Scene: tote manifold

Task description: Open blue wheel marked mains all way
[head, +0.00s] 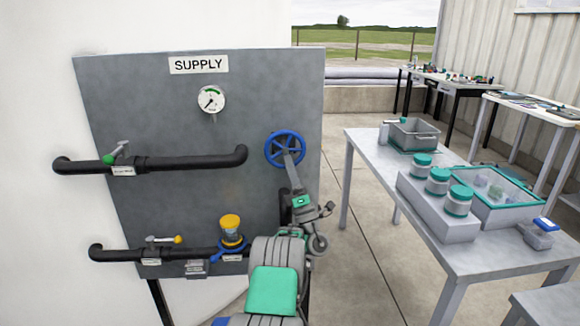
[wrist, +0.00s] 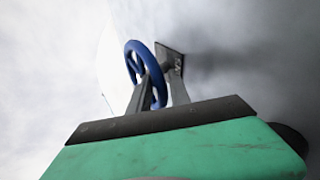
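The blue wheel (head: 285,149) is mounted at the upper right of the grey panel, with several spokes and a round rim. It also shows in the wrist view (wrist: 131,62), seen from below. My gripper (head: 287,158) reaches up to the wheel's lower part and hides some of its hub and rim. In the wrist view its two fingers (wrist: 160,82) stand apart, with the lower blue rim between them. I cannot tell whether they press on the rim. A dark plate (wrist: 170,58) with small, unreadable lettering shows behind the fingers. No mains marking is readable.
The grey panel (head: 150,215) carries a SUPPLY sign (head: 199,65), a round gauge (head: 211,100), two black pipes, a green-handled valve (head: 115,154) and a yellow-topped fitting (head: 231,230). A table (head: 400,199) with jars and bins stands at right. Open floor lies between.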

